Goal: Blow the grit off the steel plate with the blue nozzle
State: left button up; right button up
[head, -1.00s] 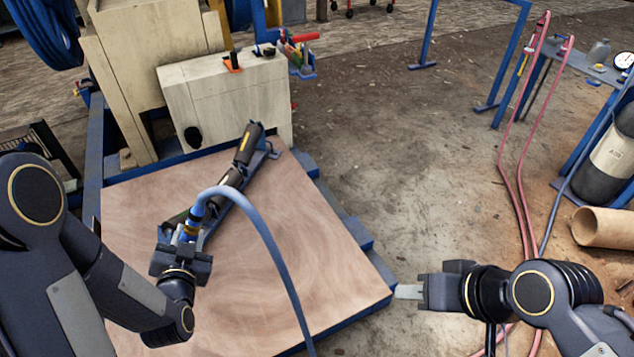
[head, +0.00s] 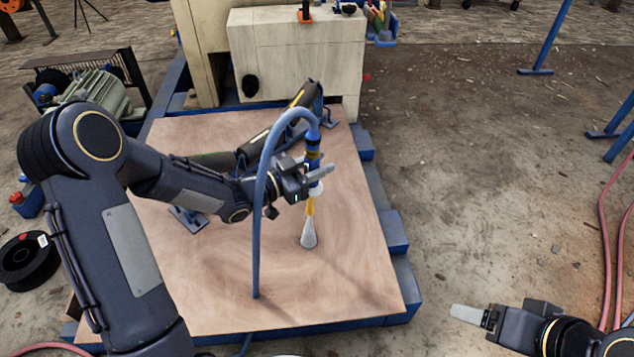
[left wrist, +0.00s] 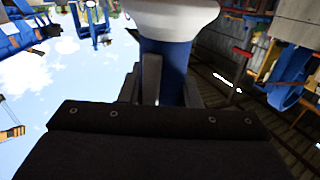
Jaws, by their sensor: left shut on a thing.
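The blue nozzle (head: 312,148) is upright in the head view, with its hose arching over and down in front. My left gripper (head: 318,180) is shut on it, above the right half of the plate. Below the fingers are a yellow section and a pale flared cone; I cannot tell whether the cone is a tip or a jet. The plate (head: 350,290) is broad, flat and brown with swirl marks; grit cannot be told from its surface. In the left wrist view the nozzle (left wrist: 165,70) shows white and blue. My right gripper (head: 472,315) is off the plate.
A dark jointed tool or strut (head: 255,150) lies across the plate's back. A cream machine housing (head: 295,60) stands behind. A motor (head: 95,92) and a black reel (head: 25,262) are at left.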

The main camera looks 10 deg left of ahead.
pick_arm(q)
jog(key=shift+w+a+f+g+h+b, duration=0.2)
jog(key=shift+f+g+h+b, duration=0.15)
jog(key=shift+f, duration=0.3)
jog(key=shift+d, duration=0.3)
jog(key=shift+w+d+b, duration=0.85)
jog(key=shift+w+d, duration=0.45)
jog(key=shift+d, duration=2.55)
jog(key=shift+s+d+b, duration=0.6)
jog(key=shift+s+d, duration=1.65)
jog(key=shift+s, duration=2.4)
jog(key=s+a, duration=0.3)
jog(key=a, duration=0.6)
jog(key=shift+a+p, duration=0.3)
jog(key=shift+p, duration=0.15)
pick_arm(e)
jog(key=shift+f, duration=1.8)
pick_arm(q)
jog(key=shift+w+a, duration=0.1)
